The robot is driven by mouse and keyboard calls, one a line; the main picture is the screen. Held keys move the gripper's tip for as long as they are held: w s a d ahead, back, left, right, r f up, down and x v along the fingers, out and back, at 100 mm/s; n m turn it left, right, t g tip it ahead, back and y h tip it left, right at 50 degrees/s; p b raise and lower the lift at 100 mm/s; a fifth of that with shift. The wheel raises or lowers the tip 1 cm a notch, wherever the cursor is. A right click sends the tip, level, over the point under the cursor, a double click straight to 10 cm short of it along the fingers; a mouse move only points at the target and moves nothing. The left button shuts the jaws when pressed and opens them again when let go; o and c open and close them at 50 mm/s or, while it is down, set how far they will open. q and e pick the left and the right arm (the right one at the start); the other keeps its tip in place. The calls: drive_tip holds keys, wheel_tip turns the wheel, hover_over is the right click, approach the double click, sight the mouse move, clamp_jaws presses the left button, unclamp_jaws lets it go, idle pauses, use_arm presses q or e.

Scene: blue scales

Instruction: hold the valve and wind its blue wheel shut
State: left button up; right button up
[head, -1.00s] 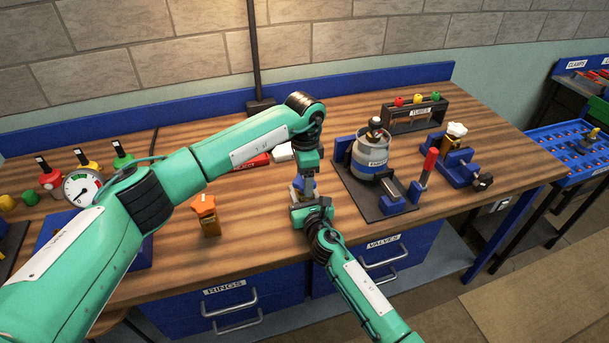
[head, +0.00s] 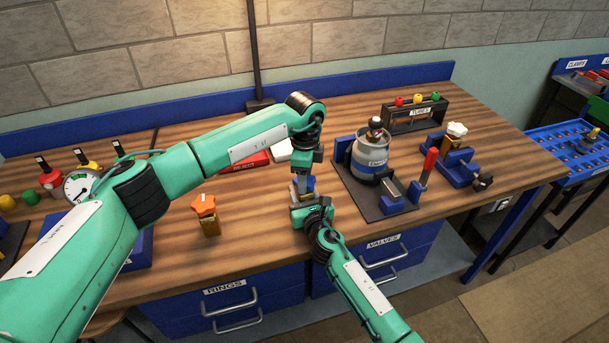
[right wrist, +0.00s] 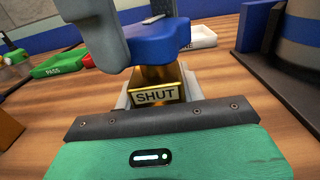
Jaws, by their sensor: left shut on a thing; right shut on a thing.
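The valve has a brass body (right wrist: 158,76) with a plate reading SHUT, and a blue wheel (right wrist: 160,42) on top. In the head view the blue wheel (head: 310,183) shows only as a small patch between my grippers. My left gripper (head: 301,187) reaches down from above and is shut on the wheel; its grey fingers (right wrist: 97,30) also show in the right wrist view. My right gripper (head: 308,207) is shut on the valve body from the front and holds it upright. Most of the body is hidden in the head view.
An orange-topped brass valve (head: 206,215) stands on the bench to the left. A red tray (head: 245,163) and a white tray (head: 282,150) lie behind. A grey canister (head: 369,158) stands in a dark fixture to the right. Bare bench lies between the orange-topped valve and my grippers.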

use_arm(q)
drive_tip(key=m, duration=0.7)
drive_tip(key=shift+w, duration=0.1)
drive_tip(key=m, duration=0.4)
drive_tip(key=shift+m, duration=0.4)
drive_tip(key=m, duration=0.3)
drive_tip(key=shift+m, duration=0.3)
drive_tip(key=m, duration=0.3)
drive_tip(key=shift+m, duration=0.4)
drive_tip(key=m, duration=0.3)
drive_tip(key=shift+r+m, duration=0.1)
drive_tip(key=shift+m, duration=0.2)
drive_tip(key=m, duration=0.3)
drive_tip(key=shift+m, duration=2.2)
